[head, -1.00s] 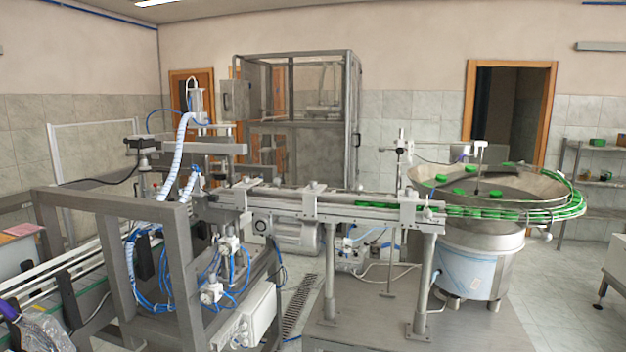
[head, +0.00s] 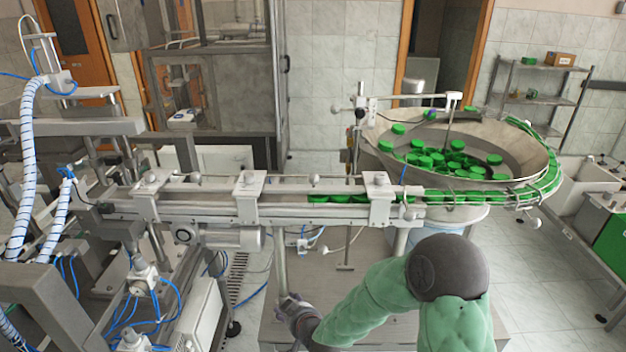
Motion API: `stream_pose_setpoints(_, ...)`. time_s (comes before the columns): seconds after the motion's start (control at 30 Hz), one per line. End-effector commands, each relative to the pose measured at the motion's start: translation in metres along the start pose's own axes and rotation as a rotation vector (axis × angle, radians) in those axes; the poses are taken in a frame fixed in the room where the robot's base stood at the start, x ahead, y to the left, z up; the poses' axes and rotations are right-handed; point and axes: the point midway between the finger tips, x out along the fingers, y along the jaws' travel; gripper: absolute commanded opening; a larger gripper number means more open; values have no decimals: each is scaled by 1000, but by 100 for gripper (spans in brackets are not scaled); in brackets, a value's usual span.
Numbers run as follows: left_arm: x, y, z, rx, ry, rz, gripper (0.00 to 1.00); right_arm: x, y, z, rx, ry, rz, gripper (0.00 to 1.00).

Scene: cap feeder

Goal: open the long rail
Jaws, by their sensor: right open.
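The long rail (head: 320,189) runs level across the middle of the head view, from the machine at the left to the bowl feeder at the right. Several metal clamp blocks (head: 249,188) sit across its top. Green caps show in its channel at the right part. I cannot tell from here whether any part of the rail is lifted. My right gripper (head: 291,303) is open, low in front of the rail and apart from it; it is small and partly hidden by my arm. My left gripper is not in view.
A bowl feeder (head: 520,170) with green caps stands at the right end. A frame with white hoses and blue lines (head: 30,150) fills the left. A white box (head: 196,318) stands low at left of my right gripper. A shelf (head: 540,98) is far right.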

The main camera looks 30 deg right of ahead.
Motion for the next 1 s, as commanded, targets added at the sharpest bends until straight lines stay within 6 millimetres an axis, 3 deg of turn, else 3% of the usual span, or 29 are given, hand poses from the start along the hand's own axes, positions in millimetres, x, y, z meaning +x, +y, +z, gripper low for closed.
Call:
stream_pose_setpoints(0.03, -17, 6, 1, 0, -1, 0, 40, -18, 9, -40, -15, 67, 28, 54)
stream_pose_setpoints(0.2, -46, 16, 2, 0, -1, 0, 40, -69, 38, -140, -72, 268, 131, 54)
stream_pose_setpoints(0.4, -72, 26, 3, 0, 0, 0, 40, -130, 67, -228, -121, 455, 250, 54)
stream_pose_setpoints(0.5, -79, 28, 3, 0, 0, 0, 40, -152, 75, -252, -136, 512, 291, 54)
stream_pose_setpoints(0.67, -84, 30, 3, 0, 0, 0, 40, -168, 82, -270, -146, 555, 325, 54)
stream_pose_setpoints(0.77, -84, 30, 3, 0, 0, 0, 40, -166, 85, -274, -148, 560, 330, 54)
stream_pose_setpoints(1.0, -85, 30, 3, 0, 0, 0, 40, -141, 93, -290, -148, 559, 330, 54)
